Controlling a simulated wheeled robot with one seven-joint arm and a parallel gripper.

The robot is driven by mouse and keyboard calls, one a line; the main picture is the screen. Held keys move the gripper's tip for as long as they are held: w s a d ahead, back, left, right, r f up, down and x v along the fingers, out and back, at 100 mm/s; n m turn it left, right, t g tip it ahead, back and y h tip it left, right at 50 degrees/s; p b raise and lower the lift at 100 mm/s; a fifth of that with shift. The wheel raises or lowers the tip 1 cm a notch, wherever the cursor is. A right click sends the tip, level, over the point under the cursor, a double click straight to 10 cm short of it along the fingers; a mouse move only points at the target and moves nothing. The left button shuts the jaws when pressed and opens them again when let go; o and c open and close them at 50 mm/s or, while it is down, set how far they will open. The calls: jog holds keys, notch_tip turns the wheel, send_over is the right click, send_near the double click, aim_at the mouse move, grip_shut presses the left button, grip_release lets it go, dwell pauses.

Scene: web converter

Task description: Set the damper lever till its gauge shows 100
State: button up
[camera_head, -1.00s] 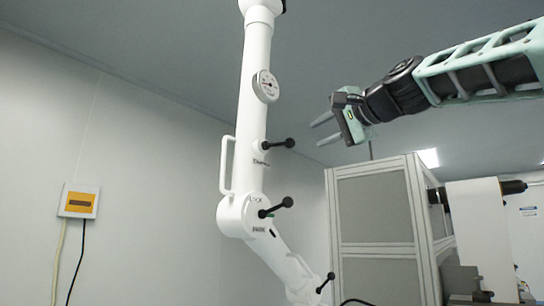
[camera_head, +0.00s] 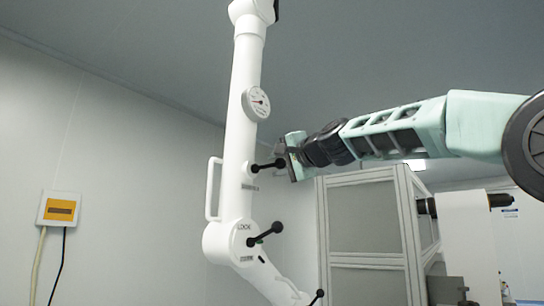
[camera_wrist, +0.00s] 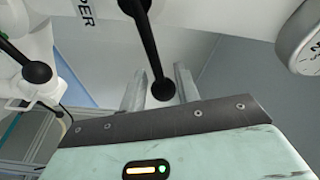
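The damper lever (camera_head: 268,165) is a black rod with a ball end, sticking out to the right from the white column arm. In the wrist view the lever (camera_wrist: 146,45) reaches down between my two fingers, beside lettering ending in "PER". My gripper (camera_head: 284,150) is at the lever's ball end. In the wrist view my gripper (camera_wrist: 160,80) is open, with a finger on each side of the ball and visible gaps. The round white gauge (camera_head: 256,104) sits above the lever; its edge shows in the wrist view (camera_wrist: 300,40). Its reading is too small to tell.
A second black lever (camera_head: 265,235) by the "LOCK" label and a third (camera_head: 317,297) sit lower on the white arm. A white handle (camera_head: 212,188) is on its left. A grey-panelled cabinet (camera_head: 365,235) stands below my arm. A yellow-and-white box (camera_head: 60,209) is on the left wall.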

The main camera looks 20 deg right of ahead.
jog(key=shift+p+x, duration=0.5)
jog(key=shift+x, duration=0.9)
jog(key=shift+c, duration=0.3)
grip_shut()
